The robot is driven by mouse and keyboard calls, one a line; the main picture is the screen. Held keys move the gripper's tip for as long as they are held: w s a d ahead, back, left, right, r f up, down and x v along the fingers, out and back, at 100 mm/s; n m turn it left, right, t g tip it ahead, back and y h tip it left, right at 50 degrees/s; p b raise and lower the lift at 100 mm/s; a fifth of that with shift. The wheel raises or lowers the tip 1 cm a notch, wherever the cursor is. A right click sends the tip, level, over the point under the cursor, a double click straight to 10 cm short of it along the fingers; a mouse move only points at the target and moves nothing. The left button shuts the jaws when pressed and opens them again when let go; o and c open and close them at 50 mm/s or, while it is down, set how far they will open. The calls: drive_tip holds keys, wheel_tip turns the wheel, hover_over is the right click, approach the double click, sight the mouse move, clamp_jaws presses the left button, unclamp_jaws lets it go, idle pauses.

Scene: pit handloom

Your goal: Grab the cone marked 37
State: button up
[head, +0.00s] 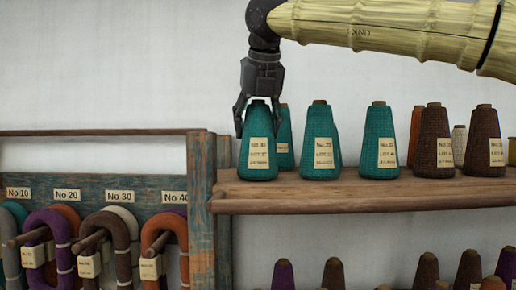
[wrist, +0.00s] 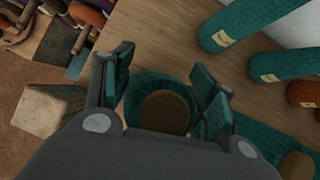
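A teal cone (head: 258,145) with a cream label stands upright at the left end of the wooden shelf. The small print on its label is too fine to read surely, so I cannot confirm a 37. My gripper (head: 257,123) points down over this cone, with a finger on either side of its upper part. In the wrist view the cone's brown top (wrist: 164,112) lies between the fingers of my gripper (wrist: 165,95). The fingers look spread, with no clear grip on the cone.
More teal cones (head: 320,145) stand close behind and to the right, then brown cones (head: 437,145). The shelf (head: 350,194) has a bare front strip. A rack of yarn hanks (head: 110,240) is at lower left; more cones (head: 333,274) stand below.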

drive_tip(key=shift+s, duration=0.25)
drive_tip(key=c, duration=0.3)
drive_tip(key=shift+w+a, duration=0.1)
drive_tip(key=c, duration=0.4)
drive_tip(key=shift+w+f, duration=0.1)
drive_tip(key=shift+w, duration=0.25)
drive_tip(key=shift+c, duration=0.2)
drive_tip(key=shift+s, duration=0.1)
